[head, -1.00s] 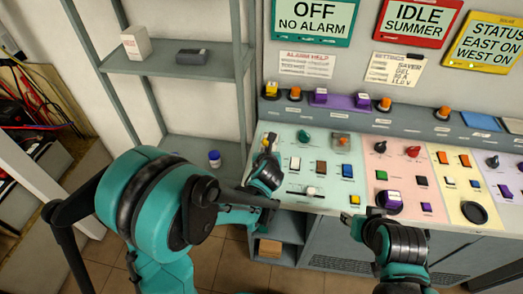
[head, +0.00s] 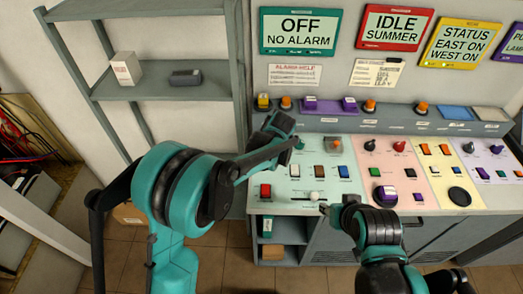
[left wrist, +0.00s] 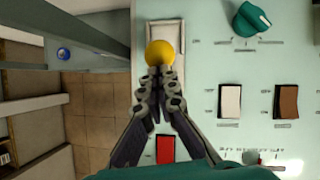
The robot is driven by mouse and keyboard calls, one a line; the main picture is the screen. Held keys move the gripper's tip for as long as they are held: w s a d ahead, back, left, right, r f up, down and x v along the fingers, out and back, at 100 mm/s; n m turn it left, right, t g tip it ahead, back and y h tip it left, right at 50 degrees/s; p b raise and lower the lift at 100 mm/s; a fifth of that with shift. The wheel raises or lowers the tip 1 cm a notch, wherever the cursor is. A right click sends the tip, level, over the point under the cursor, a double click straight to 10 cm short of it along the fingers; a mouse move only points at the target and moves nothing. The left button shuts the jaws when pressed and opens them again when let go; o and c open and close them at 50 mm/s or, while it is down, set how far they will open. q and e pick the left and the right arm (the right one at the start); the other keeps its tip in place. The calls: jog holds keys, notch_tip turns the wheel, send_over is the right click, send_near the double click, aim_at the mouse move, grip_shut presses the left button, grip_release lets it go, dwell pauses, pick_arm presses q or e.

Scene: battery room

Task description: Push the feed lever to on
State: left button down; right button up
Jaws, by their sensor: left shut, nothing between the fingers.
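The feed lever appears to be the one with a yellow ball knob (left wrist: 160,53) on a pale rectangular plate (left wrist: 181,38) in the left wrist view. My left gripper (left wrist: 159,76) is shut and empty, its fingertips right at the near side of the ball; I cannot tell whether they touch. In the head view my left arm hides the lever. The teal-framed display (head: 298,32) above reads OFF, NO ALARM. My right gripper (head: 325,208) is near the panel's front edge; its fingers are too small to judge.
A teal rotary knob (left wrist: 252,18), a white switch (left wrist: 230,101), a brown switch (left wrist: 286,101) and a red switch (left wrist: 165,149) surround the lever. A white slider knob (head: 314,196) is close to my right gripper. A grey shelf (head: 160,92) stands left of the panel.

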pick_arm(q)
jog(key=w, duration=0.2)
jog(key=shift+w+d+r, duration=0.1)
jog(key=shift+w+r, duration=0.05)
jog(key=shift+w, duration=0.8)
pick_arm(e)
jog(key=shift+d, duration=0.1)
pick_arm(q)
jog(key=shift+w, duration=0.1)
jog(key=shift+d+r, duration=0.15)
jog(key=w+p+v, duration=0.1)
jog(key=p+v, duration=0.2)
jog(key=v, duration=0.9)
jog(key=shift+d+r, duration=0.2)
jog(key=shift+r, duration=0.4)
pick_arm(e)
jog(key=r, duration=0.1)
jog(key=a+r, duration=0.1)
jog(key=s+r, duration=0.1)
jog(key=shift+a+r, duration=0.15)
